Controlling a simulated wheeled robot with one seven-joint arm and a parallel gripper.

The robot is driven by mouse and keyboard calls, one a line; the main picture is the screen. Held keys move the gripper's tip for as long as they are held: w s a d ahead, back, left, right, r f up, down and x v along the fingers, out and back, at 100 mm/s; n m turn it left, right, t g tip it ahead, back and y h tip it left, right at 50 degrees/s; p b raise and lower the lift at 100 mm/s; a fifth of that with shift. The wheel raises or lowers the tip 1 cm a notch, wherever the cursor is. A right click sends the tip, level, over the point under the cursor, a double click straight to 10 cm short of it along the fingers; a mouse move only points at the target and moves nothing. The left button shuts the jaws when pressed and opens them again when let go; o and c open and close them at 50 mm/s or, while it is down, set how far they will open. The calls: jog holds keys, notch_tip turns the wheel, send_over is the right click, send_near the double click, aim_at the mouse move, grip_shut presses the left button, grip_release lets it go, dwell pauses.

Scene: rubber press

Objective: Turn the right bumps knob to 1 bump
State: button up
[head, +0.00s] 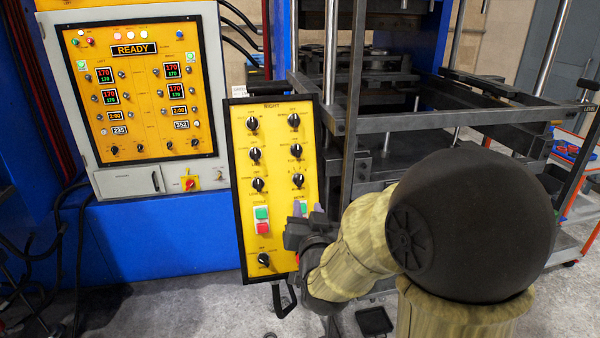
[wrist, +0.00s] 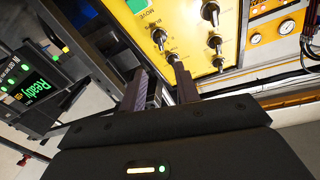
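The yellow control panel headed RIGHT (head: 273,200) hangs in the middle of the head view, with black knobs in two columns. The knob labels are too small to read, so I cannot tell which is the bumps knob. The right column has a top knob (head: 294,120), a middle knob (head: 296,150) and a lower knob (head: 298,181). My gripper (head: 307,211) is in front of the panel's lower right, partly covering the buttons there. In the wrist view my gripper (wrist: 161,70) has its fingers apart with nothing between them. A black knob (wrist: 172,58) appears by the right fingertip; contact is unclear.
A larger yellow panel reading READY (head: 130,90) is mounted on the blue machine at left. Grey press frame bars (head: 430,122) stand close right of the RIGHT panel. A screen reading Ready (wrist: 38,88) shows at the left of the wrist view.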

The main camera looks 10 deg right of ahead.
aim_at(300, 181)
jog(key=shift+w+r+p, duration=0.15)
jog(key=shift+w+p, duration=0.15)
jog(key=shift+p, duration=0.5)
jog(key=w+p, duration=0.1)
jog(key=w, duration=0.3)
jog(key=w+p, duration=0.1)
jog(key=w, duration=0.2)
jog(key=w+d+p, duration=0.1)
jog(key=w, duration=0.3)
jog(key=shift+w+f+p, duration=0.2)
jog(key=shift+w+p, duration=0.1)
jog(key=shift+w, duration=0.05)
jog(key=c, duration=0.6)
jog(key=shift+c, duration=0.2)
